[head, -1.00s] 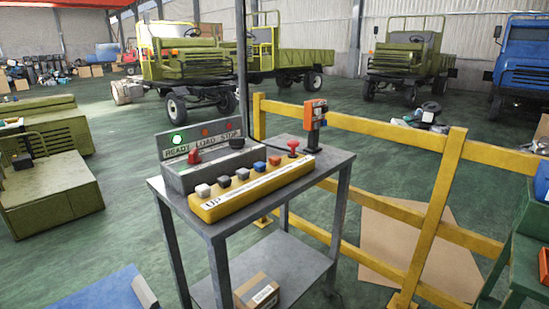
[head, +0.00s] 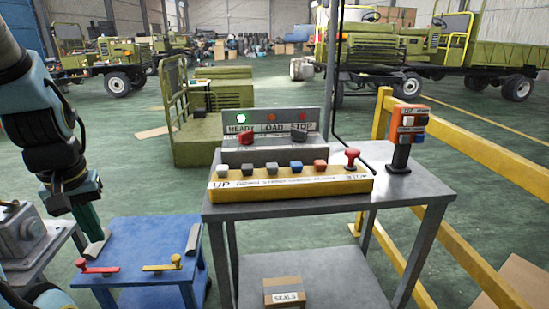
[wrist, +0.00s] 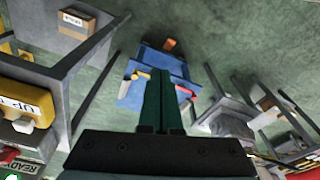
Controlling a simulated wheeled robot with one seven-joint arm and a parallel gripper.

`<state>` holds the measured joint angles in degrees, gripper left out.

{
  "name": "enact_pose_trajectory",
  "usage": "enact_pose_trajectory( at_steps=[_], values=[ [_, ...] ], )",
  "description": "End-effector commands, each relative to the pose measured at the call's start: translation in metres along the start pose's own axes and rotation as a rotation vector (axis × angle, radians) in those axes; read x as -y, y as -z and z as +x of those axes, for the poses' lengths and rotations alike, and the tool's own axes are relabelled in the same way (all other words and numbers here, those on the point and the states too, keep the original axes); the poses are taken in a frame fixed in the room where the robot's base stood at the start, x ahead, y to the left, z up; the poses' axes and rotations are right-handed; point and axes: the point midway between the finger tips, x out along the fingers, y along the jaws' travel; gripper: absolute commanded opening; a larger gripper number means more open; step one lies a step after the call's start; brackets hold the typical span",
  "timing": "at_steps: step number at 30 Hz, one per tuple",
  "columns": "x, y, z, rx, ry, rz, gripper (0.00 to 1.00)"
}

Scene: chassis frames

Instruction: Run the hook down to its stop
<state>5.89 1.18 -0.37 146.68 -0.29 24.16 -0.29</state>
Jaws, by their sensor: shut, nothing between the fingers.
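A yellow control box (head: 290,187) lies on the grey table. It carries a row of several coloured buttons and a red mushroom button (head: 352,158). "UP" is readable at its left end; the right-end label is too small to read. The grey panel (head: 270,152) behind it is marked READY, LOAD, STOP; its green lamp (head: 241,117) is bright. I cannot make out a hook in either view. My gripper (head: 94,230) points down, left of the grey table and over the blue stand. In the wrist view its green fingers (wrist: 163,75) are together and empty.
The blue stand (head: 150,250) has a red lever (head: 96,268) and a yellow lever (head: 163,265). An orange device on a post (head: 403,135) stands at the grey table's (head: 420,187) right. A yellow railing (head: 480,150) runs behind it.

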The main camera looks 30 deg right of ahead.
Motion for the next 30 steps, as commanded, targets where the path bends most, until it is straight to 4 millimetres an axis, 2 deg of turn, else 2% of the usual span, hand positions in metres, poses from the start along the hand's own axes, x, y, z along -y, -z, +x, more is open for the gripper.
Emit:
enact_pose_trajectory(
  at_steps=[12, 14, 17, 20, 23, 24, 27, 30],
  values=[
    [-0.001, 0.002, 0.0, -0.001, 0.0, 0.002, 0.0],
    [-0.006, 0.009, -0.002, -0.006, -0.002, 0.012, 0.0],
    [-0.029, 0.035, -0.009, -0.019, -0.007, 0.051, 0.0],
    [-0.073, 0.074, -0.024, -0.039, -0.016, 0.11, 0.0],
    [-0.134, 0.109, -0.044, -0.063, -0.026, 0.176, 0.0],
    [-0.161, 0.12, -0.054, -0.073, -0.031, 0.199, 0.0],
    [-0.225, 0.136, -0.079, -0.097, -0.041, 0.252, 0.0],
    [-0.281, 0.14, -0.101, -0.119, -0.053, 0.291, 0.0]
  ],
)
